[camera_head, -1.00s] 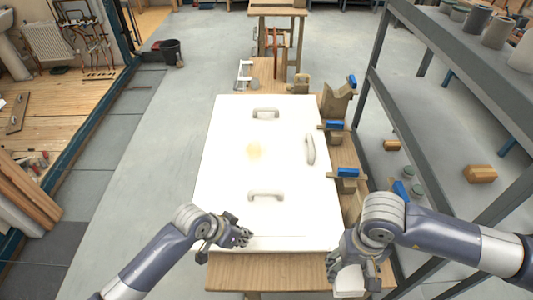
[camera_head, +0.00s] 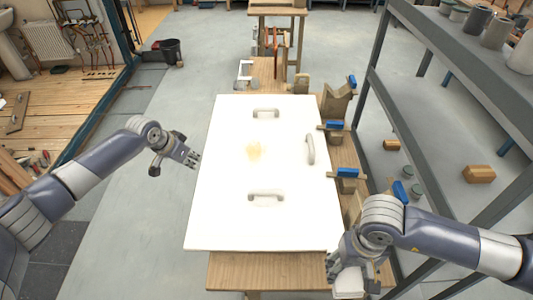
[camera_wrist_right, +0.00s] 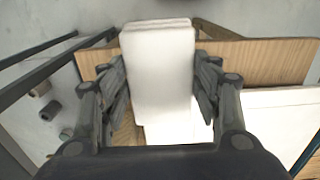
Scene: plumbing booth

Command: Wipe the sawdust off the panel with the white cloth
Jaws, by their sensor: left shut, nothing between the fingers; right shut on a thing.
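The white panel (camera_head: 225,200) lies flat on the wooden table. A pale yellow patch of sawdust (camera_head: 254,150) sits near its middle. My right gripper (camera_head: 345,270) is shut on the folded white cloth (camera_head: 349,282) near the table's front right corner. In the right wrist view the cloth (camera_wrist_right: 160,75) stands between the fingers of the right gripper (camera_wrist_right: 161,85). My left gripper (camera_head: 192,158) is shut and empty, beside the panel's left edge.
Several grey handles, one of them the right handle (camera_head: 310,149), stand on the panel around the sawdust. Blue-topped clamps (camera_head: 347,173) line the table's right side. A dark shelf rack (camera_head: 430,55) stands to the right. The floor left of the table is clear.

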